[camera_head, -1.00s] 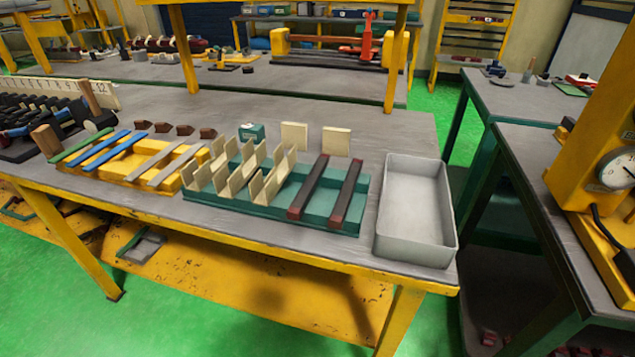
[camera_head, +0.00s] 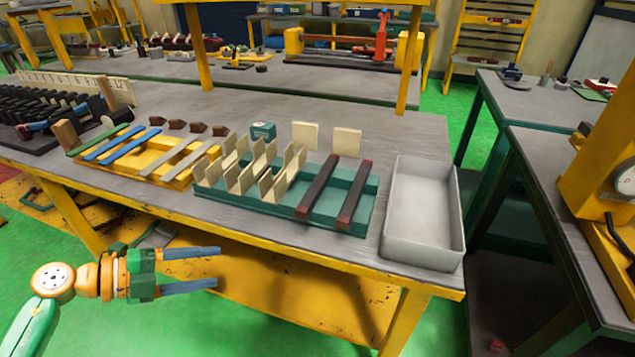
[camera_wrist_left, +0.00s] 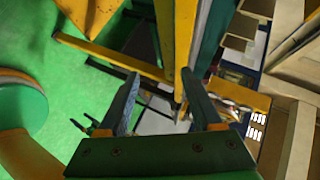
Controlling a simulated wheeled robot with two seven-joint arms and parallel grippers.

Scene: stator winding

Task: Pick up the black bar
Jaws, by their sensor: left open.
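Two black bars with reddish ends lie side by side across the green tray (camera_head: 284,222) on the workbench. The left black bar (camera_head: 320,186) is beside the cream slotted holders, and the right black bar (camera_head: 354,194) is nearer the grey bin. My left gripper (camera_head: 218,268) is in front of the bench at lower left, below the tabletop level in the picture. Its two blue-grey fingers are apart with nothing between them. The fingers also show in the left wrist view (camera_wrist_left: 165,112), with no bar between them. My right gripper is not in view.
A grey bin (camera_head: 386,225) stands right of the green tray. A yellow tray (camera_head: 172,180) with blue and grey strips lies to the left. Cream blocks (camera_head: 346,141) stand behind the bars. The yellow front edge of the bench (camera_head: 300,262) lies between my gripper and the trays.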

